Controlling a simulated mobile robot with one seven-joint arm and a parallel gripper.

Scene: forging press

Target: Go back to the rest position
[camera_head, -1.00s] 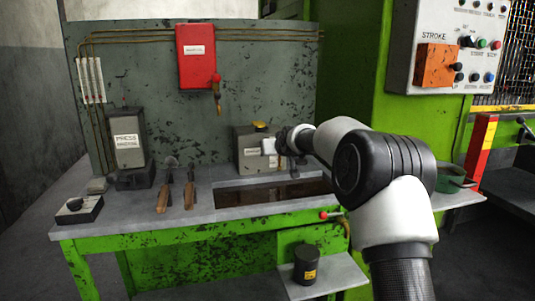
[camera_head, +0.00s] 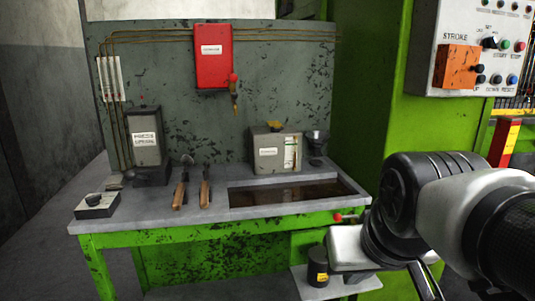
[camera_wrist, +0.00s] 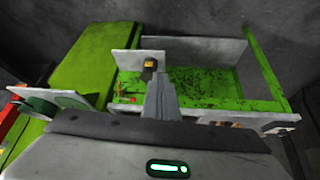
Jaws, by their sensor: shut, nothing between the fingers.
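My gripper (camera_wrist: 160,97) shows in the wrist camera view, its narrow grey fingers together and empty. The black can with a yellow label (camera_wrist: 150,66) appears just past the fingertips in that view, apart from them as far as I can tell. In the head view my arm is folded at the lower right, in front of the bench's right end. The gripper itself cannot be made out there.
The green-framed workbench (camera_head: 210,237) holds two wooden-handled tools (camera_head: 180,195), a grey box (camera_head: 268,151) and a sunken tank (camera_head: 290,193). The black can (camera_head: 317,267) stands on a low shelf (camera_head: 335,284). A press control panel (camera_head: 470,48) is at the right.

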